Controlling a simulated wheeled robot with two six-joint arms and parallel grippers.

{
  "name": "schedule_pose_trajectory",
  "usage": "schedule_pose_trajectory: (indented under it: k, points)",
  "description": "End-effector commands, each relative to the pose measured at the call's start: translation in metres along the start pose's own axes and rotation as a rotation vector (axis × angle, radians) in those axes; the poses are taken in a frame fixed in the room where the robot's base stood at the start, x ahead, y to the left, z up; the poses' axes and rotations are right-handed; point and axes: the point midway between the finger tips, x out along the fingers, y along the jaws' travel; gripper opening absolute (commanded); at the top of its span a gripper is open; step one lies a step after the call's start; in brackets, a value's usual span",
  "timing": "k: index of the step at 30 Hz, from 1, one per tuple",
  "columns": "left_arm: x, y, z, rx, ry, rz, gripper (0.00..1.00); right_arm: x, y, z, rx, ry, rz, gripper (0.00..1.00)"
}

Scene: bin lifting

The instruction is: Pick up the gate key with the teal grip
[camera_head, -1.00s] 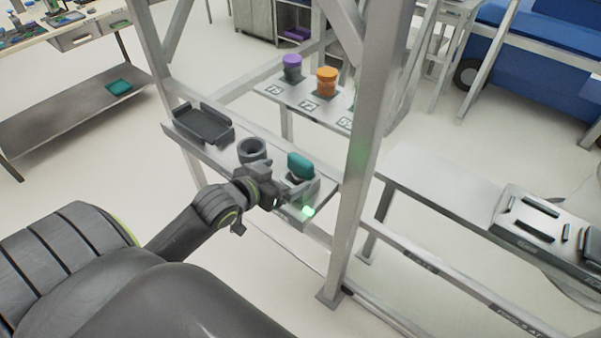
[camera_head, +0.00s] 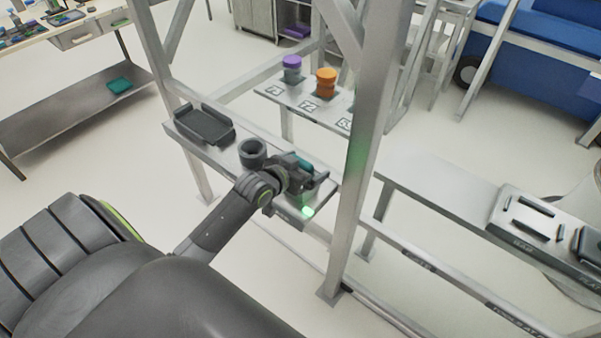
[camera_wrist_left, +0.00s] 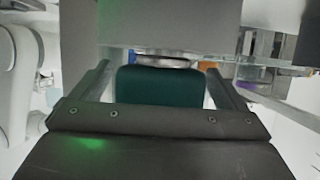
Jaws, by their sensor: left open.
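The teal grip of the gate key (camera_head: 303,161) shows only in part in the head view, behind my left gripper (camera_head: 312,172) at the right end of the metal shelf. In the left wrist view the teal grip (camera_wrist_left: 158,86) sits between the two fingers of my left gripper (camera_wrist_left: 160,82). The fingers are open, with one on each side of it, and a gap shows at the left and right. The lower part of the key is hidden. My right gripper is not in view.
A dark grey tray (camera_head: 204,124) and a dark round cup (camera_head: 252,152) stand on the same shelf (camera_head: 222,156). An upright metal post (camera_head: 362,150) stands close right of my gripper. Purple-topped (camera_head: 291,66) and orange (camera_head: 326,82) keys stand on the shelf behind.

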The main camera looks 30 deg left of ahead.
Motion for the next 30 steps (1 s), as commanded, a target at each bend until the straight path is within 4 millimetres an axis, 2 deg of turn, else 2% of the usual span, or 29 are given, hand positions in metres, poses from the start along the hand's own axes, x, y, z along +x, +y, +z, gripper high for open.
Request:
schedule_pose_trajectory:
  k: [7,19,26,30]
  points:
    - [0.001,0.000,0.000,0.001,0.000,0.000,0.93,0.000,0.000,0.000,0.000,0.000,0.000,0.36]
    - [0.001,0.000,0.000,0.001,0.000,0.000,0.41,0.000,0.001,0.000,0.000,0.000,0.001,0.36]
    - [0.000,0.000,-0.002,0.002,0.003,0.000,0.40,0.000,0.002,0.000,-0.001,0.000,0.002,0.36]
    - [-0.004,0.000,-0.013,0.006,0.006,0.001,0.40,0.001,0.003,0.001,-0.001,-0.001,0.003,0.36]
